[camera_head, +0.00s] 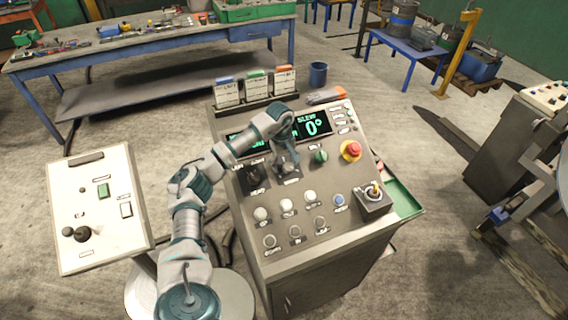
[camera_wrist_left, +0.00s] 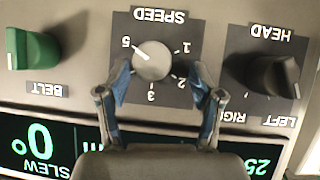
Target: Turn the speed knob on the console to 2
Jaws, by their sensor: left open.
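The speed knob (camera_wrist_left: 153,62) is a round pale grey knob on a dark plate of the console (camera_head: 290,249), seen upside down in the left wrist view. Its white mark points towards the 5. The 1, 2 and 3 also show; the 4 is hidden, apparently behind a finger. My left gripper (camera_wrist_left: 160,80) is open, with one blue-padded finger towards each side of the knob. I cannot tell whether either finger touches it. My right gripper is not in view.
The green belt knob (camera_wrist_left: 32,50) and black head knob (camera_wrist_left: 275,75) flank the speed knob. A display (camera_head: 312,126), a red emergency button (camera_head: 351,150), several push buttons and a joystick box (camera_head: 374,198) are on the console. A smaller panel (camera_head: 98,205) stands at left.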

